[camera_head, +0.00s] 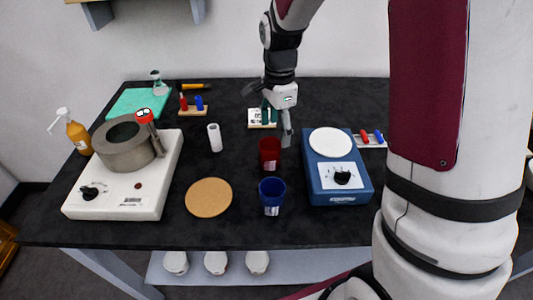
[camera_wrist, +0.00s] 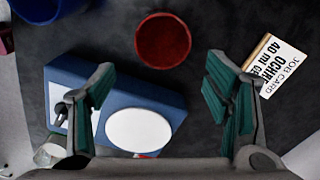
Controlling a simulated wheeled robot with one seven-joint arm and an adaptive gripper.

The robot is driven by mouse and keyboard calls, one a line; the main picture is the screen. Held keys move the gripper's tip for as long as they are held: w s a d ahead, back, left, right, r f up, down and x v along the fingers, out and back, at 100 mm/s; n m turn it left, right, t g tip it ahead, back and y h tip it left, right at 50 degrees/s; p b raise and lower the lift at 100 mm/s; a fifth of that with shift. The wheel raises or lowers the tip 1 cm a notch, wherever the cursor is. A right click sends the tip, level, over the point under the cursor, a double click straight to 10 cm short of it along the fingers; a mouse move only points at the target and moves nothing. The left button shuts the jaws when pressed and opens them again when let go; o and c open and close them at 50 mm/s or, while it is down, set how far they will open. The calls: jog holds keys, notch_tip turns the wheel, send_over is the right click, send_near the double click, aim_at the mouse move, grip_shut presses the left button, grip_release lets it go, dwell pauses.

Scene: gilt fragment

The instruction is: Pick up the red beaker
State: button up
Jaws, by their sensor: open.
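The red beaker (camera_head: 270,153) stands upright on the black bench, left of the blue stirrer and behind the blue beaker (camera_head: 272,192). In the wrist view, the red beaker (camera_wrist: 163,40) shows its round open mouth at the top centre. It lies just beyond the gap between the fingertips, with neither finger visibly touching it. My gripper (camera_head: 268,118) is open and empty, above the bench and behind the red beaker in the head view. Its two green-padded fingers (camera_wrist: 160,68) are spread wide in the wrist view. The blue beaker (camera_wrist: 38,6) is partly cut off there.
The blue stirrer (camera_head: 338,175) with a white plate is close on the right. A job card (camera_head: 262,118) lies under my gripper. A cork mat (camera_head: 209,198), a white cylinder (camera_head: 215,138) and a white heater (camera_head: 130,187) are on the left. Bare bench surrounds the red beaker.

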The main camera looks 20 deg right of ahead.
aim_at(277, 141)
notch_tip(277, 141, down, 5)
jog(key=shift+r, duration=0.1)
jog(key=shift+w+a+f, duration=0.1)
jog(key=shift+a+f, duration=0.1)
jog(key=shift+f, duration=1.15)
jog(key=shift+a+f, duration=0.2)
jog(key=shift+f, duration=1.15)
jog(key=c, duration=1.2)
